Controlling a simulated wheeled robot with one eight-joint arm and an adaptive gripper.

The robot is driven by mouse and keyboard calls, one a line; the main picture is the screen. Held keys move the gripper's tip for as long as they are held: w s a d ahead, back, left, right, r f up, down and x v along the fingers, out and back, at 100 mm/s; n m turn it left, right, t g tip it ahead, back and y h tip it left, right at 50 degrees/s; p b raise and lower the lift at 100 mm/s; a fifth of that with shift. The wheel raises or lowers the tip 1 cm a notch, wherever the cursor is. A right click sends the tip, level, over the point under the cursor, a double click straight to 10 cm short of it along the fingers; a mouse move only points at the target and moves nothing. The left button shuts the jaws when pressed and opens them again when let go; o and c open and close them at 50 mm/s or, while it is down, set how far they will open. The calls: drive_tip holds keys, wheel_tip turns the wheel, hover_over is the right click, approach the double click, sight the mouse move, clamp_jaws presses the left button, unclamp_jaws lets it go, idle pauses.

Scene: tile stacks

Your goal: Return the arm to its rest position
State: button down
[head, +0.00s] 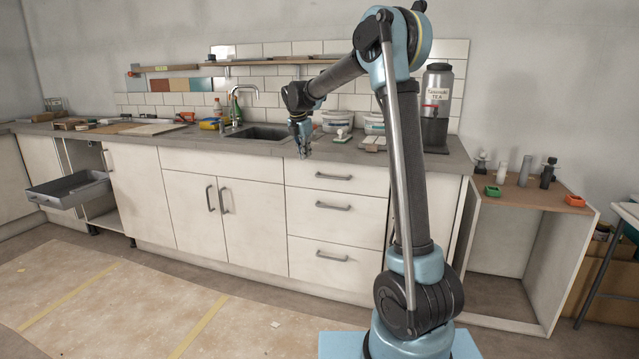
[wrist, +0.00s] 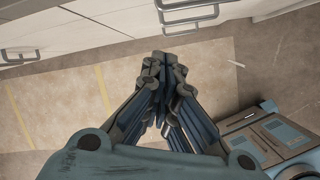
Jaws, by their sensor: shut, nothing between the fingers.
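My arm stands in front of the kitchen counter in the head view, its upper link upright and its forearm reaching left. My gripper (head: 303,150) hangs pointing down in front of the counter's front edge, apart from the worktop. In the wrist view my gripper (wrist: 165,62) has its fingers together and nothing between them. Below it are the floor and drawer fronts.
An open drawer (head: 70,190) juts out at left. An open cabinet (head: 510,240) stands at right. The floor (head: 120,300) in front is clear.

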drive_tip(key=s+d+m+g, duration=0.1)
drive_tip(key=s+d+m, duration=0.6)
drive_tip(key=s+d, duration=0.45)
drive_tip(key=s+d+m, duration=0.7)
drive_tip(key=s+d, duration=0.1)
drive_tip(key=s, duration=0.6)
drive_tip(key=s+d+f+m, duration=0.3)
drive_tip(key=s+f+m, duration=0.3)
drive_tip(key=s, duration=0.6)
drive_tip(key=s+d+f+m+y, duration=0.1)
drive_tip(key=s+d+f+m, duration=0.3)
drive_tip(key=s+f+m, duration=0.3)
drive_tip(key=s+f, duration=0.3)
drive_tip(key=s, duration=0.2)
drive_tip(key=shift+s+f+m+g, duration=0.3)
drive_tip(key=shift+s+f, duration=0.1)
